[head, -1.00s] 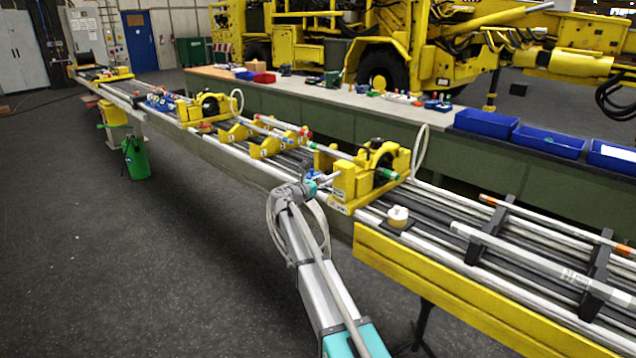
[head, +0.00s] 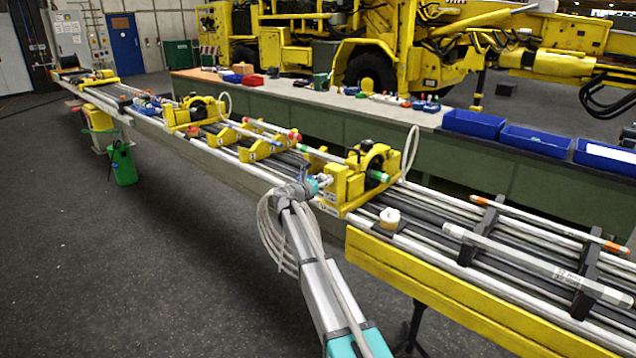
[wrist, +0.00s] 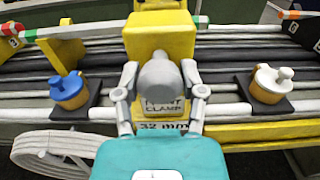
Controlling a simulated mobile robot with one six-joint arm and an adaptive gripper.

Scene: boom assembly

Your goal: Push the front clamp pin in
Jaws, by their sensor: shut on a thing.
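The yellow front clamp (head: 345,187) stands on the rail beam, right of the middle in the head view. In the wrist view its yellow body (wrist: 158,40) is straight ahead, with a label reading "clamp" and "32 mm". The grey round-ended front clamp pin (wrist: 160,76) points towards the wrist camera, out of the clamp's near face. My gripper (head: 322,183) is at the clamp's near side. In the wrist view my gripper (wrist: 160,94) has a grey finger on each side of the pin and is shut on it. The pin's inner end is hidden.
A blue-topped cup (wrist: 69,90) and a white-topped cup (wrist: 270,84) stand on dark pads either side of the clamp. A yellow beam (head: 450,300) runs along the near edge at right. Rods lie along the rail.

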